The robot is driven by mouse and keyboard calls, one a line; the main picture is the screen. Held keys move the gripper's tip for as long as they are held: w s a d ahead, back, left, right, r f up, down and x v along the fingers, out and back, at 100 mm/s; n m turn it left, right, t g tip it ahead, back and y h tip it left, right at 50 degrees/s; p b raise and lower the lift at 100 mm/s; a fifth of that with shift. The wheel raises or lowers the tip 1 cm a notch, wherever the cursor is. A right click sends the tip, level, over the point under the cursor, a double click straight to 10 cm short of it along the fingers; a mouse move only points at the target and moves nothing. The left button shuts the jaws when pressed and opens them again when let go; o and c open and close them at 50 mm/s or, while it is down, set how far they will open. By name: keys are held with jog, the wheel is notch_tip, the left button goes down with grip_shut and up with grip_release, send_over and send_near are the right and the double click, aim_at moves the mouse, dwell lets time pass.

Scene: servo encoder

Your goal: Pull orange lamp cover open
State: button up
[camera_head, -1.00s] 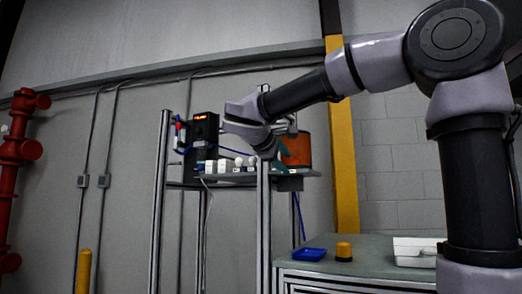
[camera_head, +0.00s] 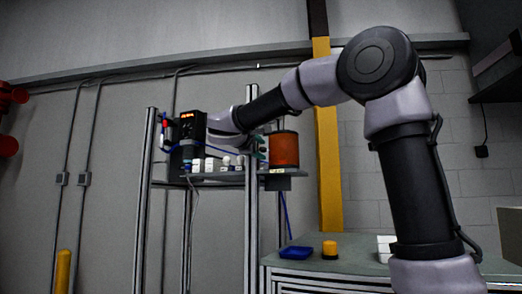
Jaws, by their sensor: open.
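A large orange cylinder (camera_head: 284,150) with dark top and bottom rims stands upright at the right end of the raised shelf. A small orange lamp cap (camera_head: 330,247) on a dark base sits on the bench below; I cannot tell for certain which one is the lamp cover. My gripper (camera_head: 262,149) is small and partly hidden behind the metal post, just left of the large cylinder. It is open, and I cannot tell whether it touches the cylinder.
The raised shelf (camera_head: 215,178) carries several white parts. A black box with a lit red display (camera_head: 192,128) stands at its left. Metal posts (camera_head: 251,215) flank the shelf.

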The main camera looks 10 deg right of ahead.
jog(key=shift+w+d, duration=0.15)
grip_shut()
dwell(1.4)
